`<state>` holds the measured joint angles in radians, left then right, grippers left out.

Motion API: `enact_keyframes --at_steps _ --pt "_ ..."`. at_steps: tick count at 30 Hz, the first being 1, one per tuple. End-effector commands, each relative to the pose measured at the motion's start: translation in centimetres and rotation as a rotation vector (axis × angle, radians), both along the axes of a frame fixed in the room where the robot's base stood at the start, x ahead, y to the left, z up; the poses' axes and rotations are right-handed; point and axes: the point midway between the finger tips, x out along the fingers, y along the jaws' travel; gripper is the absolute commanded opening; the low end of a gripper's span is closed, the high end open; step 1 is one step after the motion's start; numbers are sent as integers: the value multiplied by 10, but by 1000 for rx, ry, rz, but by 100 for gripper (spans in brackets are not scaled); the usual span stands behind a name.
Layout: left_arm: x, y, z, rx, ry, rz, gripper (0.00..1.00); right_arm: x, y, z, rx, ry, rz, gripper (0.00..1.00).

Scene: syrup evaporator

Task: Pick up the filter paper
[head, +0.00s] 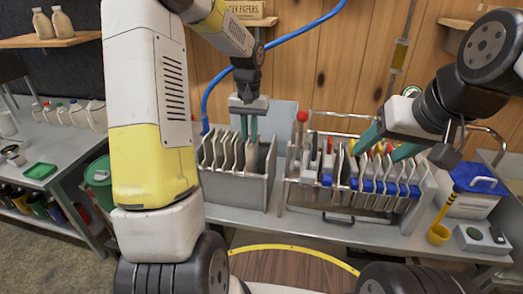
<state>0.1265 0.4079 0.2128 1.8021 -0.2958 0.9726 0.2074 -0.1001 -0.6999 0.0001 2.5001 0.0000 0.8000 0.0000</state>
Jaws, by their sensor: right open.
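A sign (243,9) at the top, partly hidden by my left arm, reads "...TER PAPERS" and sits at a wooden ledge on the wall. I cannot make out any filter paper for certain. My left gripper (249,132) points down at a metal rack (236,187) of upright pale plates. Its teal fingertips are close together at the rack's top, and I cannot tell whether anything is between them. My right gripper (386,148) is open, its teal fingers apart over a second rack (337,208) with colored handles and blue pieces.
A pale bin (278,116) stands behind the first rack. A side bench (62,150) with bottles is at the left.

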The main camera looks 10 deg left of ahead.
Motion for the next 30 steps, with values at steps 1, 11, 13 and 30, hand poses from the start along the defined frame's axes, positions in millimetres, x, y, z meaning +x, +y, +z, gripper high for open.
enact_keyframes --at_steps 1,11,13,30 --pt "-1 0 -6 0 2 -1 15 0 0 0 0 0 0 61" --pt "-4 1 -41 0 3 -1 15 0 0 0 0 0 0 61" --pt "-4 1 -51 0 3 -1 15 0 0 0 0 0 0 61" --pt "-3 1 -63 0 -1 0 0 0 0 0 0 0 0 61"
